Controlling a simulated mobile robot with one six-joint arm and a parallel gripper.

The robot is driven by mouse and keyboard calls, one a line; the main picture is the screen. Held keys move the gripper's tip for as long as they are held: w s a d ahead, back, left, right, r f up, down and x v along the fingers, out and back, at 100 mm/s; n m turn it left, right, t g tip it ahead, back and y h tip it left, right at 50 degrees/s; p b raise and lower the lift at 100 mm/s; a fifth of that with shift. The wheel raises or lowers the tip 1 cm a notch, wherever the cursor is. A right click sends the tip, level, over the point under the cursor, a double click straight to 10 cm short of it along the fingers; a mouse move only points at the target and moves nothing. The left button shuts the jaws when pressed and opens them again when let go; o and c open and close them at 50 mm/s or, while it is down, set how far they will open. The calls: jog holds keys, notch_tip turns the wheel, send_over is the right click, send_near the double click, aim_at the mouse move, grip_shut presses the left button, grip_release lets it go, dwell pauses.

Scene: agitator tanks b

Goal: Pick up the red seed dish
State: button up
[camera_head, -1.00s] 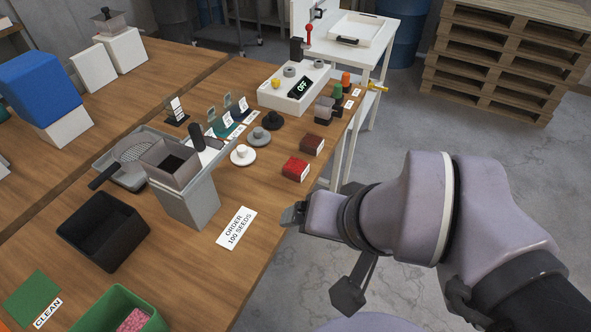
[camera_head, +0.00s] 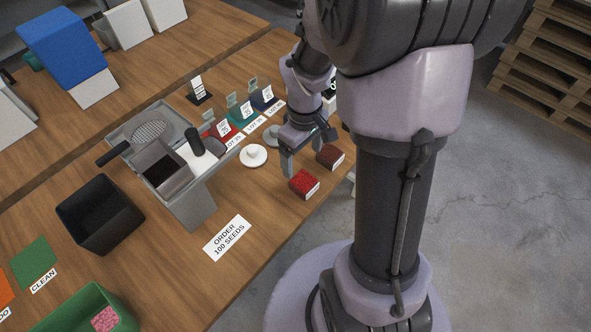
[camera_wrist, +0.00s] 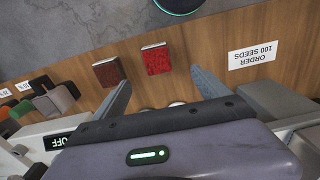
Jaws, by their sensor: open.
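The red seed dish (camera_head: 304,183) is a small square block-like dish with a bright red, speckled top and a pale side, on the bench near its right edge. In the wrist view the red dish (camera_wrist: 156,58) lies beyond my fingertips, toward the gap between them. My gripper (camera_head: 306,156) is open and empty, just behind the dish in the head view and apart from it. In the wrist view both fingers of my gripper (camera_wrist: 160,82) are spread. A similar dark red-brown dish (camera_head: 330,157) stands beside the red one; it also shows in the wrist view (camera_wrist: 108,71).
A white round dish (camera_head: 253,156) stands left of my gripper. The grey stand (camera_head: 191,207) and order card (camera_head: 228,238) are farther left and front. Labelled holders (camera_head: 243,113) stand behind. The bench edge is close on the right. My arm hides the bench's far right.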

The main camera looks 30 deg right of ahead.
aim_at(304, 181)
notch_tip(304, 181, down, 7)
jog(key=shift+f+b, duration=0.2)
jog(key=shift+b, duration=1)
jog(key=f+b, duration=0.2)
jog(key=f, duration=0.3)
jog(key=shift+d+f+b, duration=0.15)
jog(key=shift+d+b, duration=0.2)
jog(key=shift+b, duration=0.05)
